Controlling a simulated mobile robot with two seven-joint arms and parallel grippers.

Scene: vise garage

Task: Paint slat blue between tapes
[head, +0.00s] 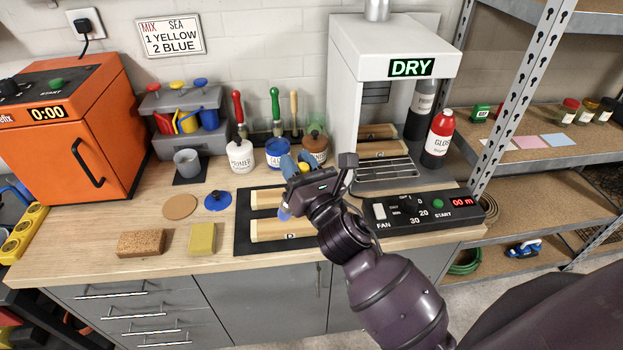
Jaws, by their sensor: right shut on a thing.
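Two wooden slats lie on a black mat (243,247) on the bench: a rear slat (265,199) and a front slat (268,231). Both have paler end sections that look like tape; a small dark mark shows on the front one. My right gripper (301,181) is over the slats, shut on what looks like a blue-handled brush (288,166). Its bluish tip (284,213) is at or just above the front slat; contact is unclear. A blue paint jar (277,154) stands behind the mat. My left gripper is out of view.
A blue lid (218,201), cork disc (180,207), yellow sponge (202,239) and brown block (141,244) lie left of the mat. More jars and upright brushes stand behind. A drying cabinet (392,45) and control panel (420,211) are on the right.

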